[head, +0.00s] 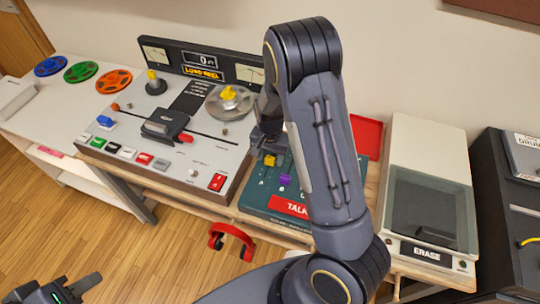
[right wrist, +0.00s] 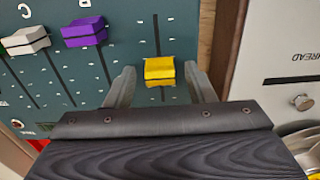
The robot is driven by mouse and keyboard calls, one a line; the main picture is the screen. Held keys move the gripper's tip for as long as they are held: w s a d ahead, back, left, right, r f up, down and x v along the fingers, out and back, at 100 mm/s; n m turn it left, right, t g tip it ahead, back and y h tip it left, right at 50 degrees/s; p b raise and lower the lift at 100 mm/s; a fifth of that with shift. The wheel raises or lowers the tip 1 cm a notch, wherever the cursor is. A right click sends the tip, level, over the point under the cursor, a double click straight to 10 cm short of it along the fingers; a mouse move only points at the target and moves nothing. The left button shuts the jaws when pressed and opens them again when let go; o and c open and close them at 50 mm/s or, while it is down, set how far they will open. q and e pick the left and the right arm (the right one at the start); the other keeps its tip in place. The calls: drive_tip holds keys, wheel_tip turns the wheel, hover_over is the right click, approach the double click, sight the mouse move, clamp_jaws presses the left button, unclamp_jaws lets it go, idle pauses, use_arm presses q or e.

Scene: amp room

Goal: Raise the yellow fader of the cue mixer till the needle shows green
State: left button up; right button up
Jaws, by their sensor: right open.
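The cue mixer (head: 255,197) is a dark green panel, partly hidden behind my right arm in the head view. Its yellow fader (head: 269,160) also shows in the right wrist view (right wrist: 160,70), on a vertical slot. My right gripper (right wrist: 158,80) is open, with one finger on each side of the yellow fader; whether they touch it I cannot tell. A purple fader (right wrist: 84,32) and a white fader (right wrist: 26,40) sit beside it. My left gripper (head: 78,290) is at the bottom left, away from the mixer. The mixer's needle is not visible; my arm covers part of the panel.
A tape machine (head: 210,160) with two meters stands left of the mixer. A red tray (head: 366,135) lies behind my right arm. An eraser unit (head: 436,165) stands to the right. Coloured reels, including an orange one (head: 114,81), lie at the far left. Red headphones (head: 232,232) hang at the front edge.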

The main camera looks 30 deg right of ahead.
sight(269, 160)
clamp_jaws()
drive_tip(key=shift+s+a, duration=0.3)
drive_tip(key=shift+a, duration=0.1)
unclamp_jaws()
drive_tip(key=shift+r, duration=3.9)
